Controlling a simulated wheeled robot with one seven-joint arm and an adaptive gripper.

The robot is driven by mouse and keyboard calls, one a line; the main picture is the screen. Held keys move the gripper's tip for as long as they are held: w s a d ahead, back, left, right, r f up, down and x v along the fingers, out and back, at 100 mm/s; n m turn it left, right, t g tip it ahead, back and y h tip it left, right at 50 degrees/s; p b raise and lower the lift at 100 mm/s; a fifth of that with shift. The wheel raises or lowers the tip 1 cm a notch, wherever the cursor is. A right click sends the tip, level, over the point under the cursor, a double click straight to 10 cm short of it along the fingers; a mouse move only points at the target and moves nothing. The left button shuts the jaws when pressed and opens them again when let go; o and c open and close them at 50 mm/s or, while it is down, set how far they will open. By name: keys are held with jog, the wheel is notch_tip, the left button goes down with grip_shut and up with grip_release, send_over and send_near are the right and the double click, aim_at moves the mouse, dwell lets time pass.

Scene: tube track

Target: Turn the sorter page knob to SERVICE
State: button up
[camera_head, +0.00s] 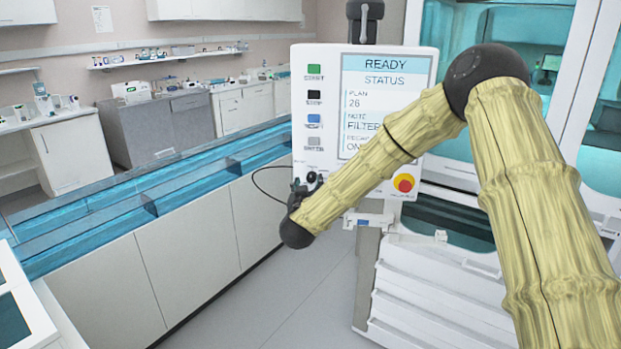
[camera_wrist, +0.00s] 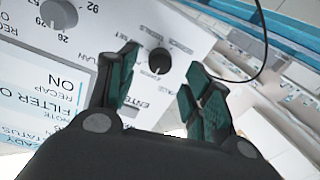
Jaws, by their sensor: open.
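A small black knob (camera_wrist: 158,61) with a pale pointer mark sits on the white panel in the wrist view. Small labels surround it, too blurred to read, so I cannot tell its setting. My gripper (camera_wrist: 163,70) is open, its two green-padded fingers on either side of the knob in the picture. I see no clear contact.
A larger grey knob (camera_wrist: 58,14) with numbers around it is nearby. Several buttons, including a green one (camera_head: 314,70), line the panel's left side. A red emergency button (camera_head: 403,183) is at lower right. A black cable (camera_head: 262,182) loops beside the panel. A blue transparent track (camera_head: 150,195) runs left.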

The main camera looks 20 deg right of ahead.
aim_at(311, 180)
jog(key=shift+p+x, duration=0.45)
jog(key=shift+x, duration=1.45)
jog(key=c, duration=1)
jog(key=shift+c, duration=0.2)
